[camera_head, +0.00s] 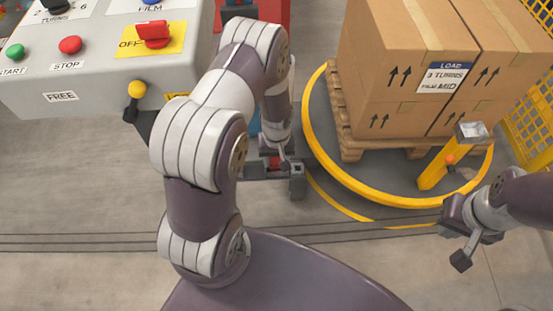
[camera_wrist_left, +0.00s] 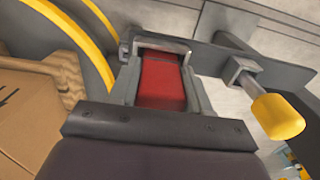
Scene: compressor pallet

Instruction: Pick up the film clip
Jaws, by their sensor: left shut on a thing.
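The film clip, a red block (camera_wrist_left: 160,82), sits between the grey fingers of my left gripper (camera_wrist_left: 164,72) in the left wrist view. The fingers are shut on its sides. In the head view my left gripper (camera_head: 279,163) is low beside the grey machine bracket (camera_head: 297,182), and a bit of red shows there. My arm hides much of this spot. I cannot tell whether the clip still touches the bracket. My right gripper (camera_head: 457,246) is at the right, empty, with its fingers apart.
Boxes (camera_head: 395,85) stand on a wooden pallet (camera_head: 350,146) inside a yellow-rimmed turntable (camera_head: 335,172). A yellow post (camera_head: 434,169) stands near my right gripper. A control panel (camera_head: 105,75) is at upper left. A yellow-ended handle (camera_wrist_left: 277,117) juts beside my left gripper.

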